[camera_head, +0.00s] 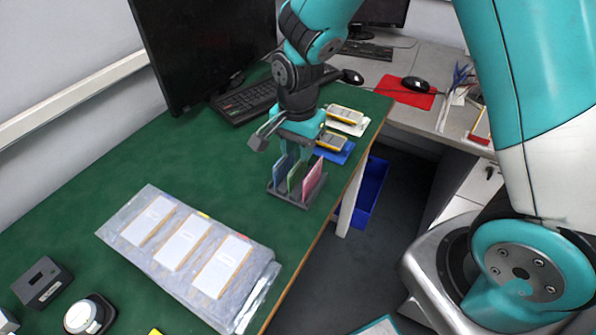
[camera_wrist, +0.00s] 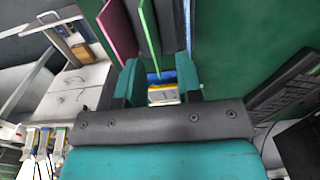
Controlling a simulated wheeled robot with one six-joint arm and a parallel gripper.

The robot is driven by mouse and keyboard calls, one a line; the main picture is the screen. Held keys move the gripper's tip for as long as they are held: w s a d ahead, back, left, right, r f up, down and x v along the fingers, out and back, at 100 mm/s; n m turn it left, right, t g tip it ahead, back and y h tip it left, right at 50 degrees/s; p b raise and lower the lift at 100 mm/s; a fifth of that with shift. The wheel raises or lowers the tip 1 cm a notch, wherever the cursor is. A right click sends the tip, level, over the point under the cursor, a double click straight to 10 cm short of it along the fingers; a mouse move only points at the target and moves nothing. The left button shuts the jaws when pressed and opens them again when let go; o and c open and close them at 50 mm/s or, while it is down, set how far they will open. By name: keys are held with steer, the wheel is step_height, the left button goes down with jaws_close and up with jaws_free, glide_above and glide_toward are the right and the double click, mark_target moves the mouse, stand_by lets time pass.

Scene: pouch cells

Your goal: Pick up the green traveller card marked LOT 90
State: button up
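The green card (camera_head: 294,179) stands upright in a small grey rack (camera_head: 290,201), between a blue card (camera_head: 282,168) and a pink card (camera_head: 313,178). Its LOT marking cannot be read. My gripper (camera_head: 295,156) points down just above the rack, with its fingers near the card tops. In the wrist view the green card (camera_wrist: 149,35) reaches edge-on toward the gap between my two teal fingers (camera_wrist: 158,78). The fingers are apart and do not visibly touch it.
The rack stands near the green table's right edge. Two yellow-and-silver pouch cells lie behind it, on a blue mat (camera_head: 345,154) and a white one (camera_head: 360,127). A keyboard (camera_head: 250,98) and monitor are behind left. A clear tray (camera_head: 118,235) with white cells lies in front.

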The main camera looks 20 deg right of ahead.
mark_target(298, 162)
steer(key=f, duration=0.2)
steer(key=s+f, duration=0.1)
steer(key=f, duration=0.2)
steer(key=shift+a+f, duration=0.1)
steer(key=shift+a, duration=0.1)
jaws_close()
